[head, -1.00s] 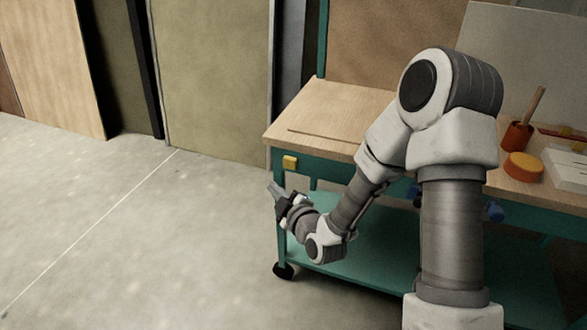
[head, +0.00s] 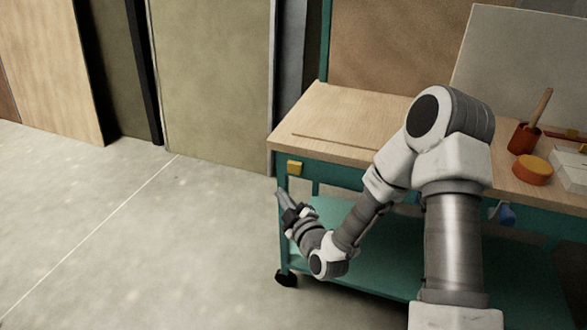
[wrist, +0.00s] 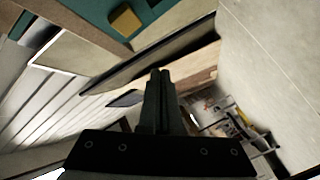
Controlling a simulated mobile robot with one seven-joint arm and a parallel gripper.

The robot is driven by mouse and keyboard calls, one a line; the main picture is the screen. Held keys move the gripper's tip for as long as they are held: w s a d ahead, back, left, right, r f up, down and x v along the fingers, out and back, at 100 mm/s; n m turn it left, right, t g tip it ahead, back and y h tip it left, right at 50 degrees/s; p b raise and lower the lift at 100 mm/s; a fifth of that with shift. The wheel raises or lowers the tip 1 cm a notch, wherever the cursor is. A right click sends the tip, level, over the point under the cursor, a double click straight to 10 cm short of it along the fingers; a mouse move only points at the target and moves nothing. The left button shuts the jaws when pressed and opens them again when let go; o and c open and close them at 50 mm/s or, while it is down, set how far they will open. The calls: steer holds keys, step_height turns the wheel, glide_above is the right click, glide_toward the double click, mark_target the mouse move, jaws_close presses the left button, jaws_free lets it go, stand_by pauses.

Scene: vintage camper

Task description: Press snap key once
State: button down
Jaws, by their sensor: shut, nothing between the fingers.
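The snap key, as I take it, is a small yellow block (head: 294,167) on the teal front rail of the workbench, near its left corner. It also shows in the wrist view (wrist: 125,21), near the top edge, left of centre. My gripper (head: 279,191) is shut and empty, a little below and to the left of the yellow block in the head view. In the wrist view its closed fingers (wrist: 160,75) lie below the block in the picture and appear apart from it.
The workbench has a wooden top (head: 330,125) and a teal lower shelf (head: 380,255). An orange cup (head: 524,138), an orange round tub (head: 533,169) and a white block (head: 572,168) stand at its right. The concrete floor (head: 110,235) to the left is clear.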

mark_target(289, 170)
steer(key=w+d, duration=0.2)
steer(key=w, duration=0.4)
steer(key=shift+w+d, duration=0.2)
steer(key=shift+w, duration=0.05)
stand_by(1.8)
steer(key=shift+w+d+b, duration=0.1)
steer(key=shift+w+b, duration=0.3)
steer(key=shift+b, duration=0.15)
steer(key=shift+w+d+b, duration=0.25)
steer(key=shift+w+b, duration=0.05)
steer(key=shift+w, duration=0.2)
stand_by(0.7)
steer(key=shift+s+a, duration=0.1)
steer(key=shift+s+a+b, duration=0.25)
steer(key=shift+s+b, duration=0.05)
steer(key=shift+s, duration=0.5)
